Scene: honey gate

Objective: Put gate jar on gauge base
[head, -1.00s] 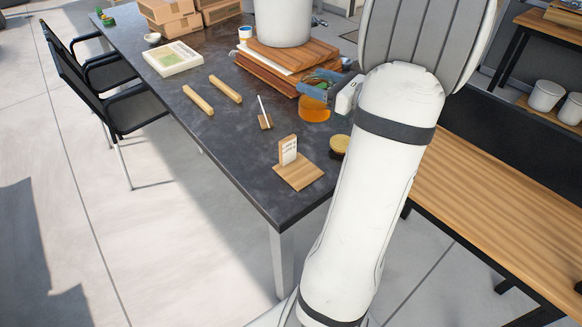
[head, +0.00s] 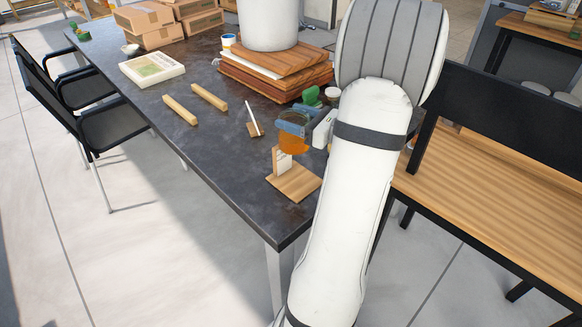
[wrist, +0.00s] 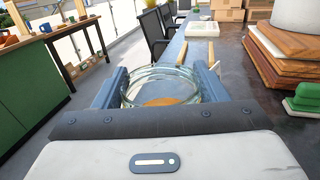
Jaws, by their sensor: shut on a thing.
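The gate jar, a clear glass jar with amber honey (head: 292,142), is held between the blue fingers of my gripper (head: 296,123). In the wrist view the open round rim of the jar (wrist: 160,88) sits between both fingers, with amber in the bottom. The gauge base, a light wooden board (head: 295,184) with a small upright block and white card, lies at the table's near corner. In the head view the jar appears just behind and above the upright, partly overlapping it. Its exact height over the base cannot be told.
A small stand with a white stick (head: 254,128) and two wooden bars (head: 180,111) lie left of the jar. Stacked boards (head: 270,75) under a large white pot (head: 270,25) and a green object (head: 311,96) stand behind. A wooden bench (head: 500,190) is at right.

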